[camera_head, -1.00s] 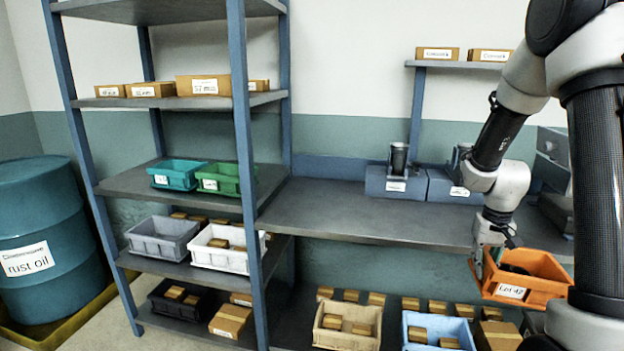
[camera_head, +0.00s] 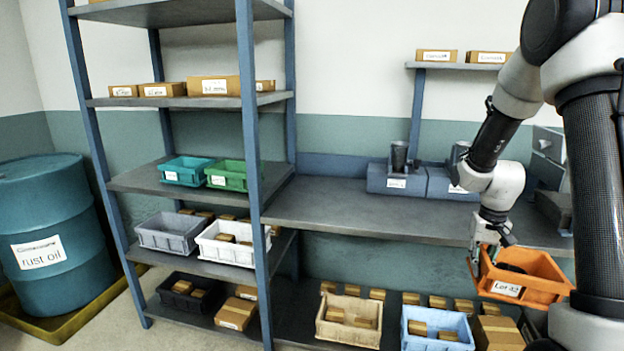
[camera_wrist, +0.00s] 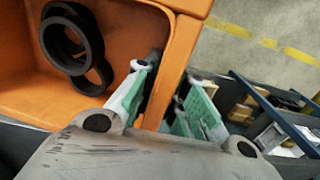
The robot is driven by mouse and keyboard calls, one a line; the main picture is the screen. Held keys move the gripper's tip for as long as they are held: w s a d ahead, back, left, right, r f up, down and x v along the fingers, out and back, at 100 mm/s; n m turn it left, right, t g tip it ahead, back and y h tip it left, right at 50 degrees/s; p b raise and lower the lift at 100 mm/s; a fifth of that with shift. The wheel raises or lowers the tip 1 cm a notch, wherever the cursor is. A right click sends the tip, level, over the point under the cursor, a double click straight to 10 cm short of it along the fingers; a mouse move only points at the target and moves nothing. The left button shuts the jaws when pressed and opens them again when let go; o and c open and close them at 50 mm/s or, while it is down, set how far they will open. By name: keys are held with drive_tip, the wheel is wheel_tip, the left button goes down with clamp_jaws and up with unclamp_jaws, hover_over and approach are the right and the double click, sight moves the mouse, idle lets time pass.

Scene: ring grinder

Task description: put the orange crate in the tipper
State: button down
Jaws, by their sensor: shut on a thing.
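The orange crate (camera_head: 528,276), with a white "Lot 42" label, hangs at the right of the head view, in front of the bench. My gripper (camera_head: 478,262) is shut on its left wall. In the wrist view my gripper (camera_wrist: 160,105) has one green-padded finger inside the crate (camera_wrist: 105,112) and one outside its wall. Dark rings (camera_wrist: 75,45) lie inside the crate. I cannot make out a tipper for certain in these frames.
The grey bench (camera_head: 370,210) has a clear middle. Blue-grey bins (camera_head: 397,180) stand at its back. A blue-framed shelf (camera_head: 251,130) with bins and boxes stands to the left, and a "rust oil" drum (camera_head: 45,225) at the far left. Crates and small boxes sit low, below the bench.

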drive_tip(key=w+a+f+n, duration=0.1)
drive_tip(key=w+a+f, duration=0.1)
drive_tip(key=a, duration=0.5)
drive_tip(key=w+a+f+n, duration=0.2)
drive_tip(key=a+f, duration=0.1)
drive_tip(key=a, duration=0.4)
drive_tip(key=shift+f, duration=0.4)
drive_tip(key=shift+s, duration=0.1)
